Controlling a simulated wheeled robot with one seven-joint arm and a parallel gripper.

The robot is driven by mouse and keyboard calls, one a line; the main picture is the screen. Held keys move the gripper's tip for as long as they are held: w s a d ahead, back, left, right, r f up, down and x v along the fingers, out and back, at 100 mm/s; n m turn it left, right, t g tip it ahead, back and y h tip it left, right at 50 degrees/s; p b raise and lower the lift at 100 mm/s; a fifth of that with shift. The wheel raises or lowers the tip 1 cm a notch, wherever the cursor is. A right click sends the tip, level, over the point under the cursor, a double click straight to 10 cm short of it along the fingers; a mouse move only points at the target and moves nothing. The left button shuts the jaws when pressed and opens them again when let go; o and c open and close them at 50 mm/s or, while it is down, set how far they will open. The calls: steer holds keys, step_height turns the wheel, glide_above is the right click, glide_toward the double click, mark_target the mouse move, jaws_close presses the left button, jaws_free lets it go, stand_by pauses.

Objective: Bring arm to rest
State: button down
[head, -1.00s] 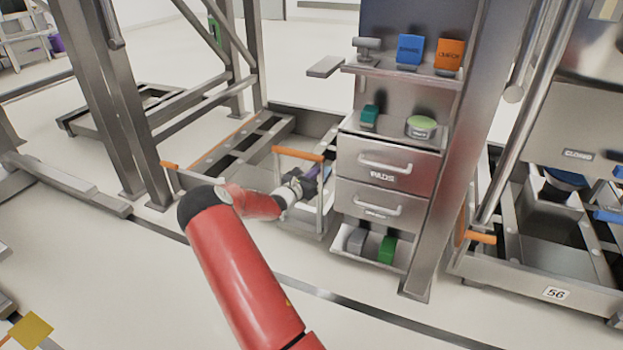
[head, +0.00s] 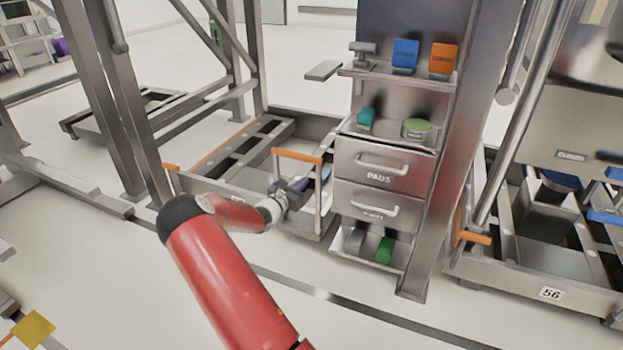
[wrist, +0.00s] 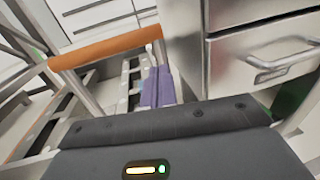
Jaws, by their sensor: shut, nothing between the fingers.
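My red arm (head: 225,270) reaches forward from the bottom of the head view. It bends at a dark elbow, and its wrist points toward the steel cart left of the drawer unit. My gripper (head: 292,190) is small and dark there, beside the orange-topped handle (head: 298,155). It is shut with nothing held. In the wrist view its dark housing fills the bottom, and the fingertips cannot be made out. A purple item (wrist: 158,88) shows just beyond the housing.
The drawer unit (head: 385,172) stands close to the right of my gripper, with shelves of small coloured items above. Steel posts (head: 120,110) rise on the left. Another steel frame with a bin stands at the right. The floor (head: 110,260) in front left is largely clear.

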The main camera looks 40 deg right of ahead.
steer(key=s+a, duration=0.1)
steer(key=a, duration=0.6)
steer(key=shift+s+a+f, duration=0.15)
steer(key=shift+s+a, duration=0.05)
steer(key=shift+a, duration=0.05)
steer(key=s+a+r+m+g+y+p, duration=0.1)
steer(key=s+a+r+m+g+y, duration=0.5)
steer(key=s+a+r+m, duration=0.55)
steer(key=s+a+r+m+t+y+p, duration=0.1)
steer(key=s+a+r+m+t+y, duration=0.3)
steer(key=s+a, duration=0.5)
steer(key=s+a+r+m+t+y, duration=0.4)
steer(key=s+a+r+y, duration=0.3)
steer(key=a, duration=0.8)
steer(key=shift+s+a+r+m+y+p, duration=0.35)
steer(key=shift+s+r, duration=0.2)
steer(key=shift+s, duration=0.55)
